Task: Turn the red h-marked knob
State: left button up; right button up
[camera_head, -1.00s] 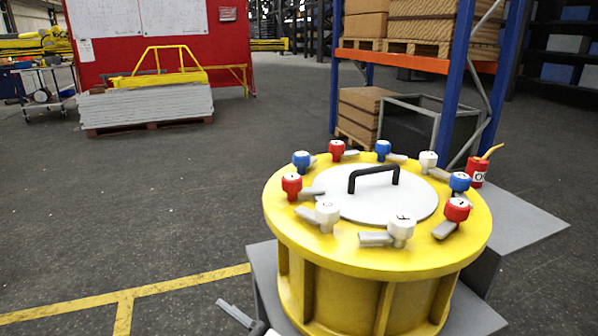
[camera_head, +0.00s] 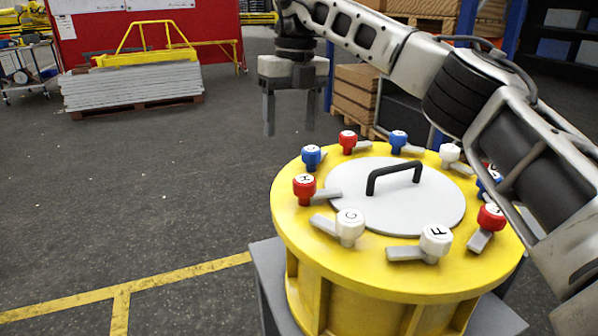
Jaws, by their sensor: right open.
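The red knob marked H (camera_head: 304,188) stands at the left side of the yellow drum's top (camera_head: 300,241). Its grey lever points right, toward the pale lid. My right gripper (camera_head: 290,131) hangs fingers down, above and behind the drum's back left edge. Its two grey fingers are apart with nothing between them. It is clear of the H knob, which lies lower and nearer. My left gripper is not in view.
A round pale lid (camera_head: 345,206) with a black handle (camera_head: 393,172) covers the drum's middle. Other knobs ring it, including white G (camera_head: 349,225), white F (camera_head: 435,241) and a blue one (camera_head: 312,156). My right arm covers the right side.

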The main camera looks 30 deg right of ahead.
aim_at(304, 179)
jog(key=shift+m+h, duration=0.3)
jog(key=shift+h, duration=0.1)
jog(key=d+f, duration=0.1)
jog(key=f, duration=0.7)
jog(key=d+f, duration=0.1)
jog(key=f, duration=0.4)
jog(key=shift+s+d+f, duration=0.1)
jog(key=shift+s+d, duration=0.05)
jog(key=shift+d, duration=0.2)
jog(key=c, duration=1)
